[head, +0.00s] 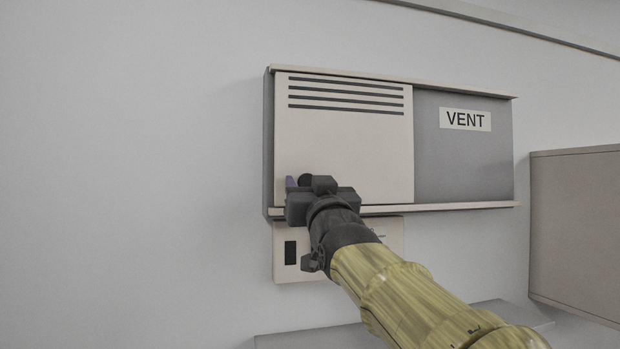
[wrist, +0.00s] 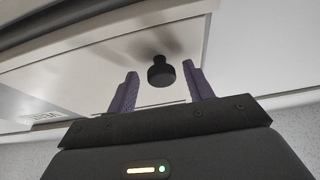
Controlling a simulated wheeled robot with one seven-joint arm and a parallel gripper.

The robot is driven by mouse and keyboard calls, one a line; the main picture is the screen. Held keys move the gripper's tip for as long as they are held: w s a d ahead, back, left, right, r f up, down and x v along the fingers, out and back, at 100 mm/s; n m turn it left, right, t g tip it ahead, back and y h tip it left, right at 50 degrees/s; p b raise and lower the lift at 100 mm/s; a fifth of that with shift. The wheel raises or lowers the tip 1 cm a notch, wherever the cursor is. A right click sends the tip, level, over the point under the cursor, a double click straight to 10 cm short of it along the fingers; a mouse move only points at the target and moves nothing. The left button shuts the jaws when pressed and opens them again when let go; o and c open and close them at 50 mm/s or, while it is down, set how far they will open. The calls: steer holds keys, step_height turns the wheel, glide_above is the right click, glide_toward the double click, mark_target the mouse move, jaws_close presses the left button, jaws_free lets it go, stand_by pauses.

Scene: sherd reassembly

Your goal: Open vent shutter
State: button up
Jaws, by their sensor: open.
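The vent shutter (head: 345,140) is a pale sliding panel with several dark slots near its top. It covers the left part of the vent frame, and it also shows in the wrist view (wrist: 100,70). A round black knob (wrist: 161,72) stands out from the panel; in the head view it is at the panel's lower left, partly behind my gripper. My gripper (head: 304,184) is open at the knob. In the wrist view its two purple fingers (wrist: 160,80) stand on either side of the knob, with visible gaps.
A grey panel (head: 460,165) with a VENT label (head: 465,119) fills the frame's right part. Rails (head: 460,206) run along top and bottom. A small plate (head: 287,268) with a dark window sits below. A beige box (head: 575,230) stands at right; bare wall lies left.

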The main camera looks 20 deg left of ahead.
steer(key=shift+a, duration=0.1)
steer(key=shift+s, duration=0.25)
steer(key=c, duration=0.5)
steer(key=shift+w, duration=0.1)
jaws_close()
